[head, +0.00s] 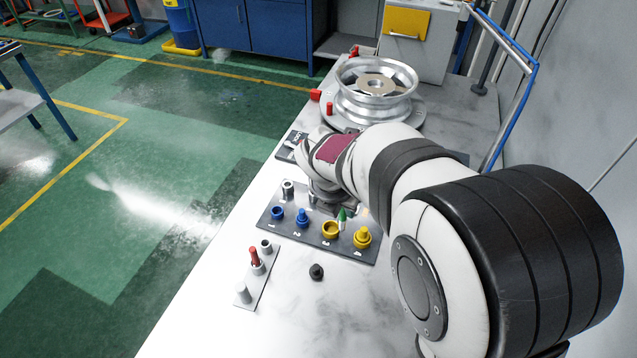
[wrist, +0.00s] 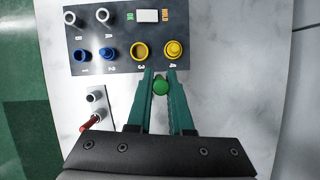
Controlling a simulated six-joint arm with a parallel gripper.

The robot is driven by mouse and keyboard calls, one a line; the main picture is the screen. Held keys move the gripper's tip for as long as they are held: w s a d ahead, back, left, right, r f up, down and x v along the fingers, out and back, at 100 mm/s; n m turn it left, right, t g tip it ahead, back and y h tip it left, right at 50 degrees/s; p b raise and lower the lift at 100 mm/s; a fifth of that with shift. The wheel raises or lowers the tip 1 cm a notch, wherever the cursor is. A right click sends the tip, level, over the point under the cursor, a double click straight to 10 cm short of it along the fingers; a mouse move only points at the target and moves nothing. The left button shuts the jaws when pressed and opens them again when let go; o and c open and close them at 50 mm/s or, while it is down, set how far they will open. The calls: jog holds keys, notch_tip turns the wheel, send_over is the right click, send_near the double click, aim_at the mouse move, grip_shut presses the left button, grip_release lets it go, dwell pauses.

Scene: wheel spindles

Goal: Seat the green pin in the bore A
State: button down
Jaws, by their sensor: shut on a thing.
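The green pin (wrist: 161,86) is between the teal fingertips of my gripper (wrist: 161,80), which is shut on it. In the head view the green pin (head: 342,217) shows in front of the dark panel (head: 268,226), near the yellow parts. In the wrist view it lies just off the panel's near edge, below places 3 and 4; its height is unclear. Two grey sleeves, (wrist: 72,17) and (wrist: 102,15), stand in the panel's upper left with small letters beside them. My arm hides much of the gripper in the head view.
The panel's near row holds two blue parts (wrist: 83,55), an open yellow ring (wrist: 140,50) and a stepped yellow part (wrist: 173,48). A small grey plate (head: 244,300) with a red pin (head: 254,256) and a black knob (head: 316,271) are nearby. A wheel (head: 375,88) stands behind.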

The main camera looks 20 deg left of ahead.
jog(key=s+d+r+m+g, duration=0.1)
jog(key=d+r+m+g, duration=0.4)
jog(key=d+m, duration=0.75)
jog(key=s+d+r+m+g, duration=0.1)
jog(key=d+r+m+g, duration=0.4)
jog(key=m, duration=1.5)
jog(key=w+a+f+m+t+y, duration=0.3)
jog(key=w+a+f+m, duration=0.2)
jog(key=w+a+m, duration=0.5)
jog(key=w+a+f+m+t+y, duration=0.25)
jog(key=w+a+f+m, duration=0.35)
jog(key=m, duration=0.5)
jog(key=shift+t, duration=0.25)
jog(key=shift+a+f, duration=1.7)
jog(key=shift+a, duration=0.45)
jog(key=shift+a+f, duration=1.75)
jog(key=shift+a, duration=0.45)
jog(key=shift+a+f, duration=1.7)
jog(key=shift+a, duration=0.45)
